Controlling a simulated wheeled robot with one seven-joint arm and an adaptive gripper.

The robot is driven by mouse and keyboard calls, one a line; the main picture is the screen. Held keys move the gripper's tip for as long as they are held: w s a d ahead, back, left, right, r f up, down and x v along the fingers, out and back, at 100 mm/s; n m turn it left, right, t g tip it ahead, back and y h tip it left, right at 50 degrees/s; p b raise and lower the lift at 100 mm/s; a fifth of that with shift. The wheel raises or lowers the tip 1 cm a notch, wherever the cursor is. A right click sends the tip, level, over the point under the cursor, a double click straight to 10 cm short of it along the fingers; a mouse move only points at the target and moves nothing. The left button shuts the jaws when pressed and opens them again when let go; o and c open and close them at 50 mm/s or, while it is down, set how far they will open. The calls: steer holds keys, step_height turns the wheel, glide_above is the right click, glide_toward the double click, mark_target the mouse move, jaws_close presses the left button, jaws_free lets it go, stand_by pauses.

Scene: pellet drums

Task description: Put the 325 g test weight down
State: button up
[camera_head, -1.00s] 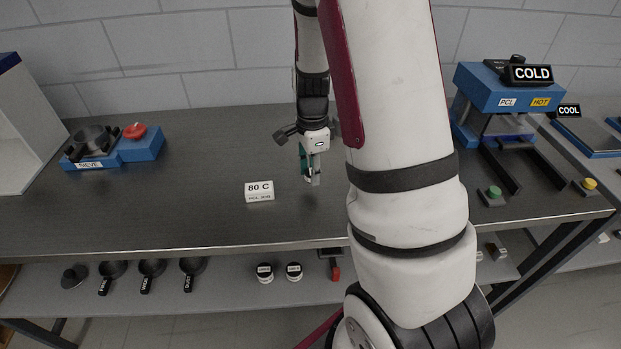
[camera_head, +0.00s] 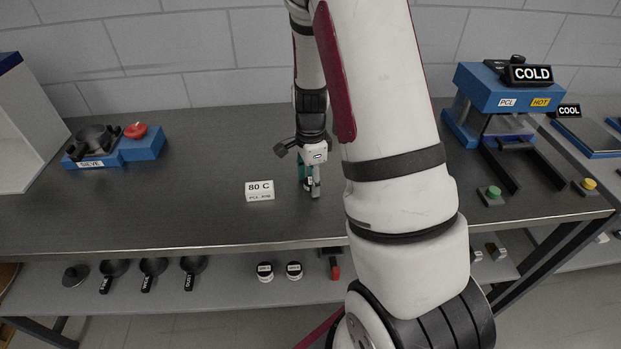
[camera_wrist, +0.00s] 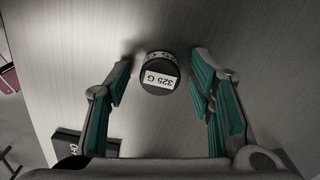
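The 325 g test weight (camera_wrist: 158,84) is a short dark cylinder with a white "325 G" label on top. In the wrist view it stands upright on the grey table between my fingers, with a gap on both sides. My gripper (camera_wrist: 163,72) is open around it, its teal-padded fingers apart from it. In the head view my gripper (camera_head: 312,186) is low over the table, right of the "80 C" sign, and the weight is mostly hidden by the fingers.
The white "80 C" sign (camera_head: 260,191) stands just left of my gripper. A blue sieve unit (camera_head: 140,148) is at the left, and a blue press (camera_head: 500,95) is at the right. The table (camera_head: 215,160) between sieve and sign is clear. A dark block (camera_wrist: 70,146) shows in the wrist view.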

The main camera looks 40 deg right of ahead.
mark_target(311, 181)
steer(key=s+a+r+n+t, duration=0.1)
steer(key=a+r+n, duration=0.1)
steer(key=r, duration=0.7)
steer(key=s+a+r+n, duration=0.1)
steer(key=a+r+n, duration=0.15)
steer(key=r, duration=0.65)
steer(key=s+a+r+n+t, duration=0.2)
steer(key=s+a+r+n, duration=0.3)
steer(key=s+a+n, duration=0.1)
steer(key=s+a+r+n+t, duration=0.2)
steer(key=s+a+r+n, duration=0.3)
steer(key=s+a+n, duration=0.2)
steer(key=s+n, duration=0.2)
steer(key=n, duration=0.2)
steer(key=shift+s+a+r, duration=0.15)
steer(key=shift+r, duration=0.1)
